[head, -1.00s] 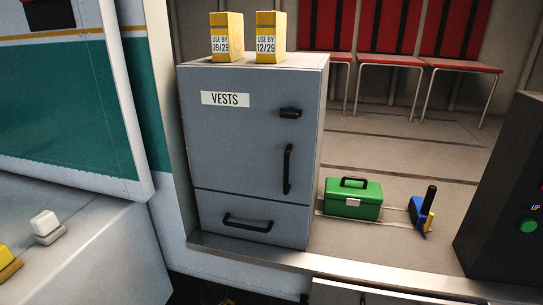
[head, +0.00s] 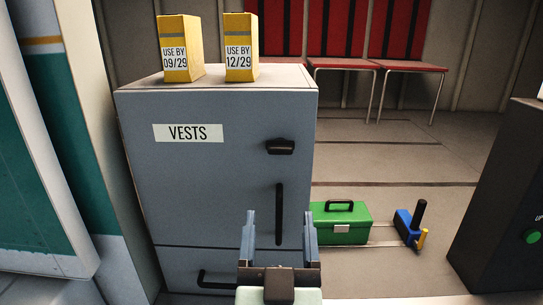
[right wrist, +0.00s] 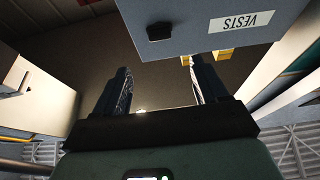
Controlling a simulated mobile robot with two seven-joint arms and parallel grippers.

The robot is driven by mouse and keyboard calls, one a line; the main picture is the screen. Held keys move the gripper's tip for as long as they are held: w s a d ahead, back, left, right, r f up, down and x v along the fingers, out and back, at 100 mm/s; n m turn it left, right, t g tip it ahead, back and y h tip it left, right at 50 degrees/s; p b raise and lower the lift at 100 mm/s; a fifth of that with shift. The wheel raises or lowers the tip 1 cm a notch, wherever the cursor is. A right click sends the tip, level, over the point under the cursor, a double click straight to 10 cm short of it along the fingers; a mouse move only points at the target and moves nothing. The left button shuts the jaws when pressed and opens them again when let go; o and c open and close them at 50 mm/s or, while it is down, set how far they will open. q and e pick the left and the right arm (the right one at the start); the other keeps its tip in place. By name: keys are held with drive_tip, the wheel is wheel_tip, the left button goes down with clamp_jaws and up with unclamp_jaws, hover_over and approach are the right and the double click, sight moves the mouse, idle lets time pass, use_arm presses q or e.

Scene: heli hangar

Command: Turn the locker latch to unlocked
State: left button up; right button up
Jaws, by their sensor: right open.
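The grey locker (head: 180,200) with a "VESTS" label stands in front of me in the head view. Its black latch (head: 281,147) sits at the upper right of the door and lies about horizontal. A vertical black door handle (head: 279,213) is below it. My right gripper (head: 280,217) is open and empty, in front of the lower door, below the latch and apart from it. In the right wrist view the latch (right wrist: 160,31) shows beyond the open fingers (right wrist: 158,72). My left gripper is out of view.
Two yellow boxes (head: 181,48) (head: 241,48) stand on the locker. A green toolbox (head: 341,223) and a blue tool (head: 407,225) lie on the floor to its right. A dark console (head: 510,210) stands at the far right. Red seats (head: 410,64) line the back.

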sight(280, 154)
drive_tip(key=p+x, duration=0.3)
drive_tip(key=x, duration=0.8)
drive_tip(key=shift+r+p, duration=0.25)
drive_tip(key=shift+p, duration=0.1)
drive_tip(key=shift+w+r, duration=0.1)
drive_tip(key=shift+w, duration=0.65)
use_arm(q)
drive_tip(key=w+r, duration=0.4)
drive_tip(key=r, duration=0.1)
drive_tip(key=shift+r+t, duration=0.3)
use_arm(e)
drive_tip(key=shift+c, duration=0.3)
drive_tip(key=c, duration=1)
